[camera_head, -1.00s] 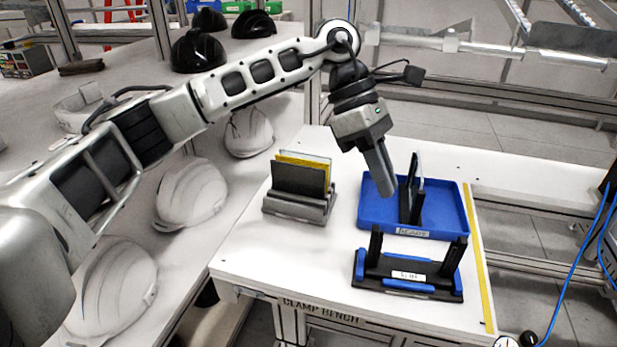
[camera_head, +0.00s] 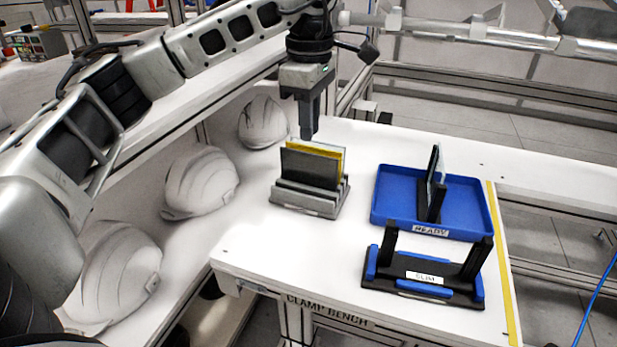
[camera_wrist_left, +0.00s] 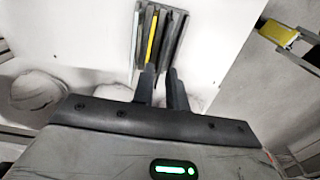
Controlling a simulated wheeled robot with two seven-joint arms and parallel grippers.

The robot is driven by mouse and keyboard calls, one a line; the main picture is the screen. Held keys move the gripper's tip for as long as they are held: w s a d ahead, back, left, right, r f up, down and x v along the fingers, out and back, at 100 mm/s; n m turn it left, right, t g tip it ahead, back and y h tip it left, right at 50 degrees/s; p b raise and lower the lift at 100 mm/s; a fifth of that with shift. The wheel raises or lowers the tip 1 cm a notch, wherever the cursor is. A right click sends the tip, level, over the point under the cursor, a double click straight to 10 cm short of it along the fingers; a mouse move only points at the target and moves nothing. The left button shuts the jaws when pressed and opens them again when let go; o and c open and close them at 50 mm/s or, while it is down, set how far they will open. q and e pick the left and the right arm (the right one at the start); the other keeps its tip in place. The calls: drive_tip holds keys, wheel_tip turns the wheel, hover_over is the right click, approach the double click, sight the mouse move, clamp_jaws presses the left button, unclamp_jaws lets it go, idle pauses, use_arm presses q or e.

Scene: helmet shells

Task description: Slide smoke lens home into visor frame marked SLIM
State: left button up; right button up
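The dark smoke lens (camera_head: 309,168) stands upright in the front of a grey slotted rack (camera_head: 306,203). A yellow lens (camera_head: 336,158) and a pale clear one stand behind it. My left gripper (camera_head: 309,133) points down just above the rack, behind the smoke lens in the picture. In the left wrist view its two fingers (camera_wrist_left: 161,90) are apart with nothing seen between them, and the rack with the yellow lens (camera_wrist_left: 152,38) lies ahead. The visor frame (camera_head: 424,271), black and blue with two uprights and a label reading SLIM, sits empty at the bench's front.
A blue tray (camera_head: 473,208) marked READY stands behind the frame and holds a black stand with an upright pane (camera_head: 437,172). White helmet shells (camera_head: 200,182) line the left shelf. Bare bench (camera_head: 345,275) lies between rack and frame.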

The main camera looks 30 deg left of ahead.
sight(309, 153)
use_arm(q)
drive_tip(key=f, duration=0.5)
drive_tip(key=shift+s+f, duration=0.2)
drive_tip(key=shift+f, duration=0.1)
drive_tip(key=shift+c, duration=0.3)
clamp_jaws()
